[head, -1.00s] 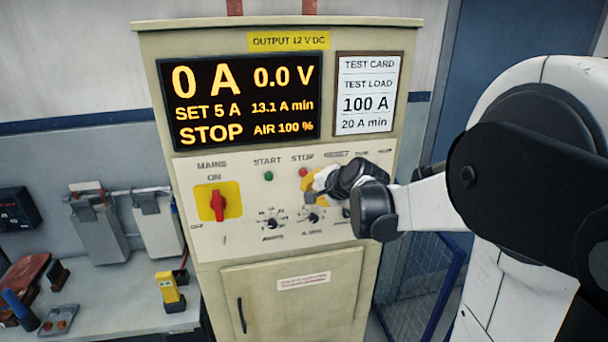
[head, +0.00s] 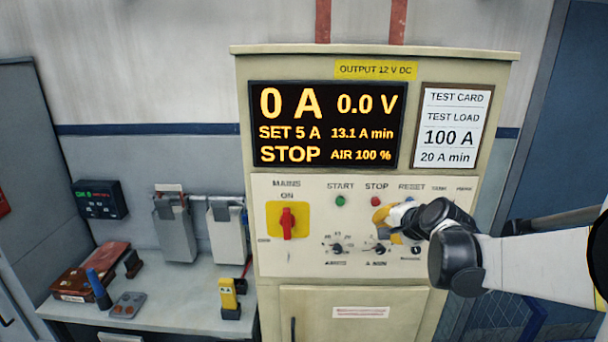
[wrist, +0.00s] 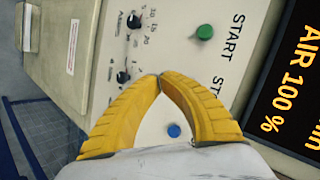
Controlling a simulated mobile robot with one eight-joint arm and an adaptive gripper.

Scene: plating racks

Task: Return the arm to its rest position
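My gripper (head: 380,215) is in front of the cabinet's control panel (head: 296,254), just below the red STOP button (head: 377,201). In the wrist view my gripper's yellow fingers (wrist: 161,76) meet at their tips, with nothing seen between them. A green START button (wrist: 204,32) and a blue button (wrist: 173,130) show around the fingers; the red button is hidden there. I cannot tell whether the fingertips touch the panel. My arm reaches in from the right edge of the head view. The display (head: 325,124) reads 0 A, 0.0 V, STOP.
The red mains switch (head: 288,222) is on the panel's left. A workbench (head: 180,300) on the left holds a yellow meter (head: 229,298), a brown case (head: 90,272) and grey units. A blue mesh fence (head: 505,322) stands right of the cabinet.

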